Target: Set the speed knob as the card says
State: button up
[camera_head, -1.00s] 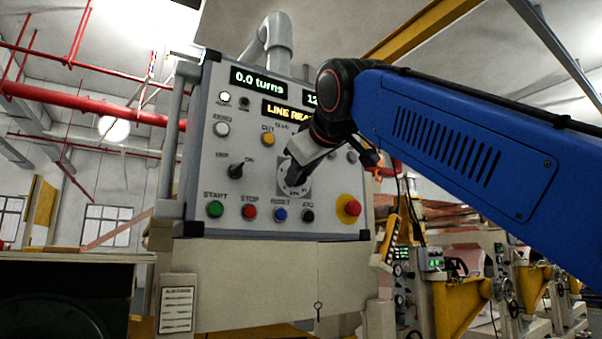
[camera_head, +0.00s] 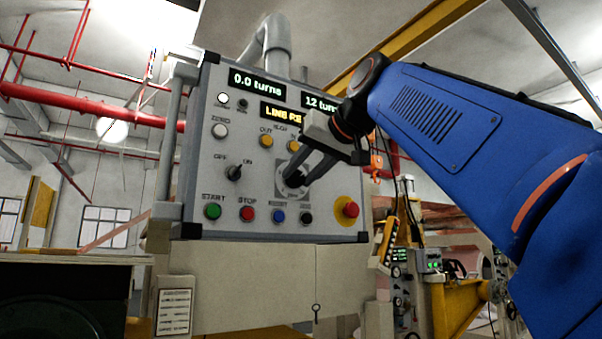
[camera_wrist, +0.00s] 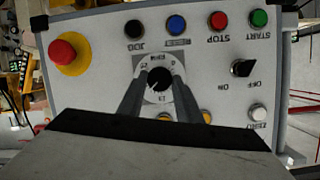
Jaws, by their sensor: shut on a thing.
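The speed knob (camera_wrist: 158,80) is a black round knob on a pale square dial plate (camera_head: 308,192) of the grey control panel (camera_head: 222,115). My gripper (camera_head: 290,182) has its two dark fingers on either side of the knob, closed on it. In the wrist view, which shows the panel upside down, my gripper (camera_wrist: 158,84) grips the knob from both sides. A pale pointer mark shows on the knob, but its exact setting is too small to read. A white card (camera_head: 174,310) with lines of small print hangs below the panel at the left; its text is unreadable.
A red emergency button (camera_head: 350,209) sits right of the dial. START (camera_head: 213,211), STOP (camera_head: 248,214), a blue button (camera_head: 278,216) and a black one (camera_head: 306,217) lie below. An ON/OFF switch (camera_head: 234,172) is at the left. Displays show "0.0 turns" (camera_head: 257,82) and "12 turns".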

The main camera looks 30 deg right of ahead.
jog(key=shift+d+f+m+y, duration=0.15)
jog(key=shift+m+y, duration=0.65)
jog(key=shift+m, duration=0.6)
jog(key=o, duration=1)
jog(key=shift+o, duration=0.2)
